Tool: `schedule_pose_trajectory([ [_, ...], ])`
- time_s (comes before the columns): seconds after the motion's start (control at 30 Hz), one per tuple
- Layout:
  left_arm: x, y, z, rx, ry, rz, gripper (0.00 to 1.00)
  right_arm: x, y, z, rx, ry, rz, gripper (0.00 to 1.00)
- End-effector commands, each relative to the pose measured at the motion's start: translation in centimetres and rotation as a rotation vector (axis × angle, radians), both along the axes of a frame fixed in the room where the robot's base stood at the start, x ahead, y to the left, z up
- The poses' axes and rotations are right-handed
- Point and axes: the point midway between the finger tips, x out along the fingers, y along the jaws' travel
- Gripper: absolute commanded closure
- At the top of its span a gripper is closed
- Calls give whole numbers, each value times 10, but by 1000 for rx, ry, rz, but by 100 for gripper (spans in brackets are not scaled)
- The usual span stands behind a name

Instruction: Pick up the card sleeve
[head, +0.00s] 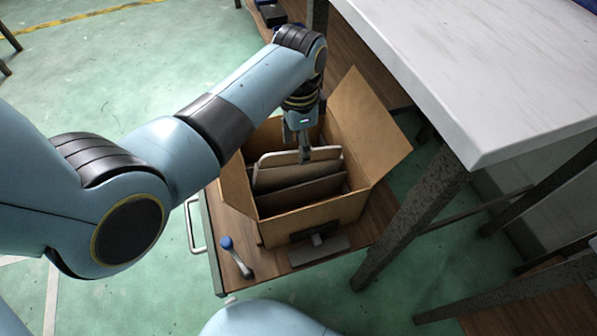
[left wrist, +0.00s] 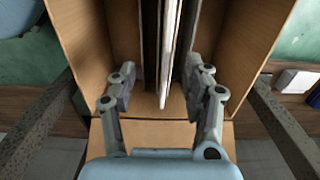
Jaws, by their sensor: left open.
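An open cardboard box (head: 318,218) stands on a wooden drawer or shelf and holds several upright flat panels. A pale panel (head: 275,161) with a light edge stands nearest my left gripper (head: 304,150). A brown panel (head: 300,192) leans in front of it. I cannot tell for certain which panel is the card sleeve. In the left wrist view, my left gripper (left wrist: 160,66) is open, with its fingers on either side of the pale panel's edge (left wrist: 168,55). Darker panels (left wrist: 189,35) stand just to the right, close to the right finger. My right gripper is not in view.
The box's raised flap (head: 368,125) stands on the right. A grey-white tabletop (head: 480,75) on dark legs (head: 410,220) lies beyond it. A blue-knobbed handle (head: 237,258) lies on the wood before the box. Green floor is open at left.

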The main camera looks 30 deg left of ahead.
Motion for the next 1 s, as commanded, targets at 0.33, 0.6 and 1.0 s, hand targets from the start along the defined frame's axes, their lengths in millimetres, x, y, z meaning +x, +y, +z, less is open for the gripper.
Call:
schedule_pose_trajectory([
  [0.33, 1, 4, -54, 0, 3, 1, 50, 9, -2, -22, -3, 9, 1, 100],
  [0.6, 3, 7, -87, -1, 2, 1, 50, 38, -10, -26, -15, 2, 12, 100],
  [1.0, 3, 7, -86, 0, 0, 1, 66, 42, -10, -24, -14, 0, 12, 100],
])
